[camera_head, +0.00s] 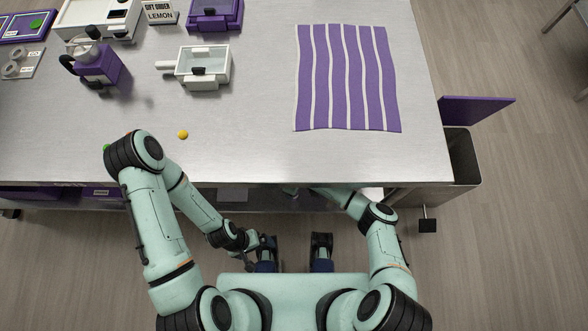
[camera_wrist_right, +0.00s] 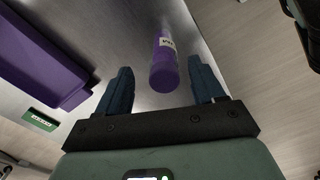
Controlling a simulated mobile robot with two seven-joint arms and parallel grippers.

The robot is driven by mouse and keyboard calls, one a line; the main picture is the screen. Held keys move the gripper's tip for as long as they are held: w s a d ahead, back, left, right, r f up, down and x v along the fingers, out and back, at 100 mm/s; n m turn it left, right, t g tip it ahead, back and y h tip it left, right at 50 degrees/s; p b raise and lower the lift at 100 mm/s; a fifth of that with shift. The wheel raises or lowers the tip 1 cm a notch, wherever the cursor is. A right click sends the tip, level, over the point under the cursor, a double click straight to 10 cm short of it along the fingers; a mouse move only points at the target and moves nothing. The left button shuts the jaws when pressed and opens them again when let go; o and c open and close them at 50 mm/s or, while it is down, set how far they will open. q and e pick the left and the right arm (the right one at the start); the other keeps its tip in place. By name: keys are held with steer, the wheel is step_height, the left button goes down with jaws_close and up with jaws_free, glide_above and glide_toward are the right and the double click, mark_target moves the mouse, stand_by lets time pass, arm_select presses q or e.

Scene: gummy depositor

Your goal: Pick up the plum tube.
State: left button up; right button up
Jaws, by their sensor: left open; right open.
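The plum tube (camera_wrist_right: 163,66) is a purple cylinder with a pale label, seen in the right wrist view on a grey metal surface. My right gripper (camera_wrist_right: 159,64) is open, with its two dark blue fingers on either side of the tube's near end and gaps showing on both sides. I cannot tell how deep the tube sits between them. In the head view my right forearm reaches under the table's front edge, which hides most of that gripper and the tube. My left gripper (camera_head: 252,259) is low in front of the table, near my body, empty and open.
A purple bin (camera_wrist_right: 42,62) and a green label (camera_wrist_right: 40,119) are left of the tube. The tabletop (camera_head: 250,150) overhangs the right arm. On it are a striped purple cloth (camera_head: 338,80), a white tray (camera_head: 203,68), a purple jug (camera_head: 97,66) and a yellow gummy (camera_head: 183,134).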

steer(key=f, duration=0.3)
steer(key=shift+s+f+b, duration=0.3)
steer(key=shift+f, duration=0.75)
steer(key=c, duration=1.1)
